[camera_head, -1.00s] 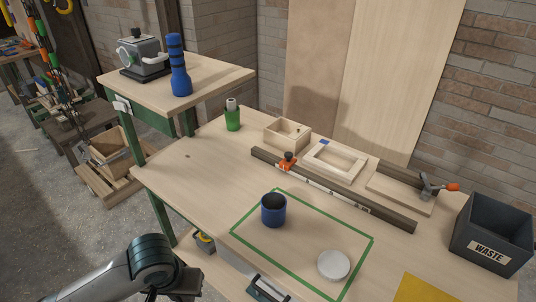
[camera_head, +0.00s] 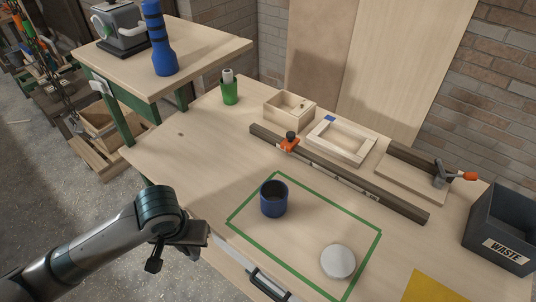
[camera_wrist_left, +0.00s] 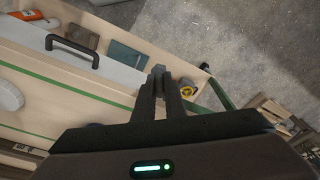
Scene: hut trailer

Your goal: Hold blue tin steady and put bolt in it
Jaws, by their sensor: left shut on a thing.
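The blue tin (camera_head: 273,198) stands upright and open on the workbench, inside a green taped outline. Its inside looks dark and I cannot see the bottom. My left gripper (camera_head: 154,263) is beyond the bench's near left edge, apart from the tin and to its lower left in the head view. In the left wrist view its fingers (camera_wrist_left: 159,75) are close together on a small dark piece at the tips, which looks like the bolt but is mostly hidden. My right gripper is not in view.
A round white lid (camera_head: 338,261) lies inside the green outline. An open drawer with a black handle (camera_wrist_left: 72,47) and loose items is below the bench edge. A dark rail (camera_head: 340,175), wooden frames and a waste bin (camera_head: 502,232) stand behind and right.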

